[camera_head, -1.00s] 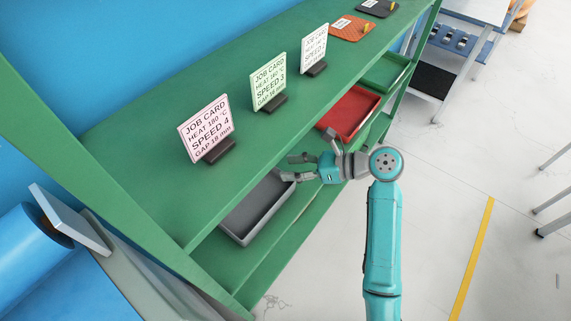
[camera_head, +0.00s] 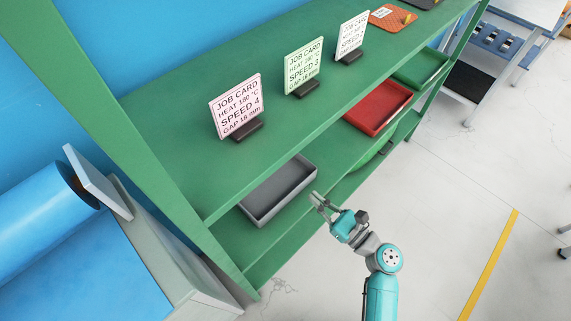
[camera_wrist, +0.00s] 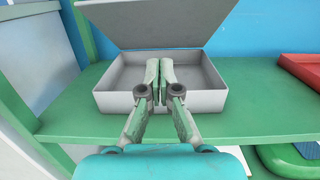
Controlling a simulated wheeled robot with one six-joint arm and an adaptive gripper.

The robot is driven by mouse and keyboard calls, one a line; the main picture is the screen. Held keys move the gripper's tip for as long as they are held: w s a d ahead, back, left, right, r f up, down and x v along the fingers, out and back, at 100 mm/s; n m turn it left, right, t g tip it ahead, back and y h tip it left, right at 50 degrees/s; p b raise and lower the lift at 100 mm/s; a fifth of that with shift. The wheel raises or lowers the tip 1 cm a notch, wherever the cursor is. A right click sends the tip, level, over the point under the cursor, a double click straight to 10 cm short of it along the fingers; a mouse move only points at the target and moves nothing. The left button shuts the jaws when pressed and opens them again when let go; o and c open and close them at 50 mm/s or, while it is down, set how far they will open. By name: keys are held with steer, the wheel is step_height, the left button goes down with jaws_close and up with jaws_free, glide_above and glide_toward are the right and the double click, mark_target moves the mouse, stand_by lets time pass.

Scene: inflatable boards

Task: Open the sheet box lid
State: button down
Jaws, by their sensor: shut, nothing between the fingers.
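The grey sheet box (camera_head: 277,197) stands on the lower shelf under the job cards. In the head view the upper shelf hides the lid. My gripper (camera_head: 317,200) is in front of the box, just off the shelf's front edge. In the wrist view its fingers (camera_wrist: 160,70) are together with nothing between them, and overlap the open box in the picture.
A green shelf unit (camera_head: 190,135) holds pink (camera_head: 238,106), green (camera_head: 303,67) and white (camera_head: 351,36) job cards on top. A red tray (camera_head: 378,108) and a green tray (camera_head: 420,67) are farther along.

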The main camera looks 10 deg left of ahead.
steer(key=r+x, duration=0.2)
steer(key=x, duration=1)
steer(key=shift+r, duration=0.35)
steer(key=shift+w, duration=0.1)
